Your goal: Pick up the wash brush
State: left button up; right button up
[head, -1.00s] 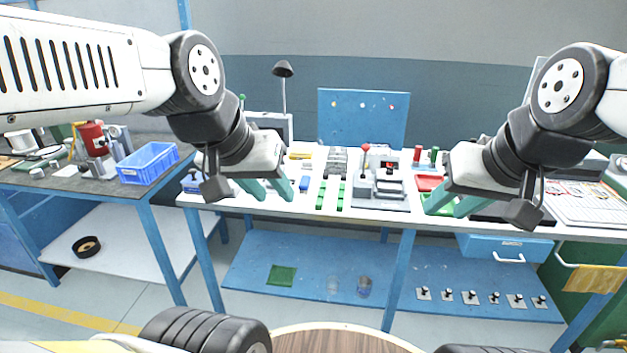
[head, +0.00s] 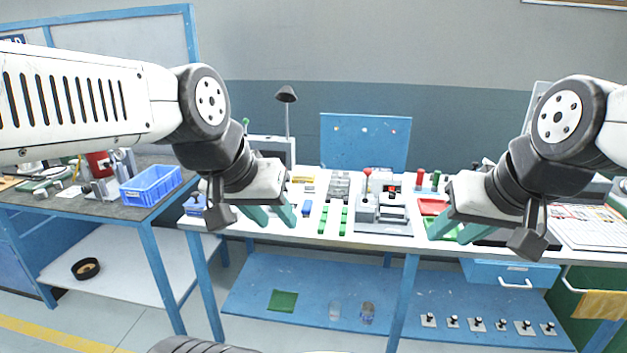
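I cannot make out a wash brush for certain in the head view; small items on the benches are too small to tell, and my arms hide parts of the main bench. My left gripper (head: 272,217) hangs over the left part of the white bench top (head: 285,229), its teal fingers apart with nothing seen between them. My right gripper (head: 456,230) is over the right part of the bench, beside a red tray (head: 433,207) and a green tray (head: 444,227). Its fingers are also apart, with nothing seen between them.
A blue crate (head: 151,186) sits on the left bench. A lamp (head: 287,95) and a blue pegboard (head: 365,143) stand at the back. A grey fixture (head: 384,213) and green strips lie mid-bench. The lower shelf (head: 250,285) holds two clear vessels, a green sheet and several small knobbed pieces.

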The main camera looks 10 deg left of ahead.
aim_at(307, 209)
jog(key=i+l+u, duration=0.35)
jog(key=i+l, duration=0.15)
jog(key=i, duration=0.2)
jog(key=i+l+u, duration=0.3)
jog(key=i+l, duration=0.3)
jog(key=l, duration=0.1)
